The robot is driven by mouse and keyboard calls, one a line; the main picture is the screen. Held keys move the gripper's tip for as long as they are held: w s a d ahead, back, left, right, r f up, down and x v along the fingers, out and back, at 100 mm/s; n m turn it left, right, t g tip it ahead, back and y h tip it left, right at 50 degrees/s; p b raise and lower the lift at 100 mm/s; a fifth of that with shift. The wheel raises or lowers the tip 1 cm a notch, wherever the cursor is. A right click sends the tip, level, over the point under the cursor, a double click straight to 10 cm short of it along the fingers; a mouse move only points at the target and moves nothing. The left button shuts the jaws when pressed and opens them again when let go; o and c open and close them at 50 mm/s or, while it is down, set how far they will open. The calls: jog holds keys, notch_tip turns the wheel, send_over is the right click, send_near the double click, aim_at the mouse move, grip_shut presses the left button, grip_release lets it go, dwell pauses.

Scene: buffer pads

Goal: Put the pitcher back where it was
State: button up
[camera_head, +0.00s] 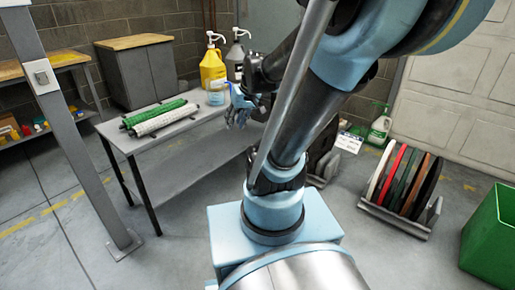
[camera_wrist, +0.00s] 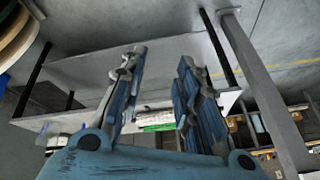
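My gripper (camera_head: 240,110) is beside the right end of the grey table (camera_head: 180,144). In the wrist view my gripper (camera_wrist: 160,66) has its two blue fingers spread apart, with nothing held between them. A small pale translucent container with blue on it (camera_head: 216,94) stands on the table's right end, just left of my gripper in the head view. It may be the pitcher, but it is too small to be sure. My arm hides part of the area right of the table.
A yellow pump jug (camera_head: 212,68) and a grey-white pump bottle (camera_head: 237,52) stand behind. Green and white rollers (camera_head: 158,116) lie on the table. A post (camera_head: 70,130) stands left. A disc rack (camera_head: 402,215), a green bin (camera_head: 488,240) and a spray bottle (camera_head: 380,127) are right.

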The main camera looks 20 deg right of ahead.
jog(key=s+d+f+m+g+h, duration=0.1)
jog(key=s+d+f, duration=0.1)
jog(key=s, duration=0.4)
jog(key=s+d+f+m+g+h, duration=0.1)
jog(key=s+d+f+h, duration=0.1)
jog(key=s, duration=0.4)
jog(key=shift+s+d+f, duration=0.2)
jog(key=shift+d+f, duration=0.2)
jog(key=shift+d, duration=0.25)
jog(key=shift+w+f, duration=0.2)
jog(key=shift+w, duration=0.3)
jog(key=shift+a, duration=0.1)
